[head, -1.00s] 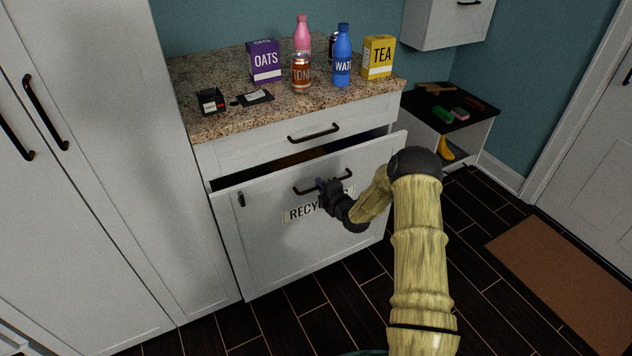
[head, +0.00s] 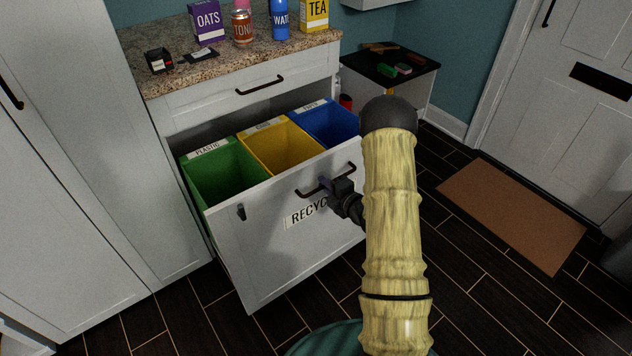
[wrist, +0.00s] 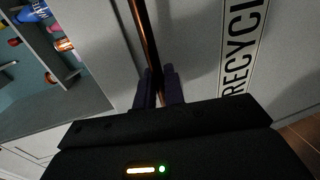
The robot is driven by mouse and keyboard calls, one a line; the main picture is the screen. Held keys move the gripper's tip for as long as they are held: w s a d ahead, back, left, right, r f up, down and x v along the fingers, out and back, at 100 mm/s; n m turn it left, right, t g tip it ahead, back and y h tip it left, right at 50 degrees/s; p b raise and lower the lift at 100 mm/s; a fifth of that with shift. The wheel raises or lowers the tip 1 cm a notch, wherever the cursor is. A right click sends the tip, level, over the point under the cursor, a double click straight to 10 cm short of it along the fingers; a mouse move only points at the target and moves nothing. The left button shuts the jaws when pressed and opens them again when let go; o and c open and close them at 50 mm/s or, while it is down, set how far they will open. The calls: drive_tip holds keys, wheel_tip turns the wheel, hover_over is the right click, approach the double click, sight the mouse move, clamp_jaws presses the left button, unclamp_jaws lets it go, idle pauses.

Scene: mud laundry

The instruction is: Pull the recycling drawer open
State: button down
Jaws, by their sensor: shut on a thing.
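The recycling drawer (head: 262,250) stands well out from the cabinet, with a white front and a label reading "RECYC…", partly hidden by my arm. Its dark bar handle (head: 310,194) runs across the upper front. My gripper (head: 326,186) is shut on the handle; in the wrist view the two fingers (wrist: 159,88) sit on either side of the handle bar (wrist: 148,45). Inside the drawer show a green bin (head: 222,172) labelled "PLASTIC", a yellow bin (head: 281,146) and a blue bin (head: 327,120), their tops uncovered.
Above is a shut upper drawer (head: 245,93) under a granite counter (head: 165,82) holding boxes and bottles. A tall white cabinet (head: 85,180) stands at left. A low shelf unit (head: 418,72) and a brown mat (head: 512,213) lie right. Dark floor in front is clear.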

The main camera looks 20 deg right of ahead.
drive_tip(key=shift+s+d, duration=0.15)
drive_tip(key=shift+s, duration=0.45)
drive_tip(key=c, duration=1.6)
unclamp_jaws()
drive_tip(key=shift+c, duration=0.2)
drive_tip(key=shift+w, duration=0.1)
drive_tip(key=v, duration=1.7)
drive_tip(key=shift+p, duration=0.35)
drive_tip(key=shift+f, duration=0.1)
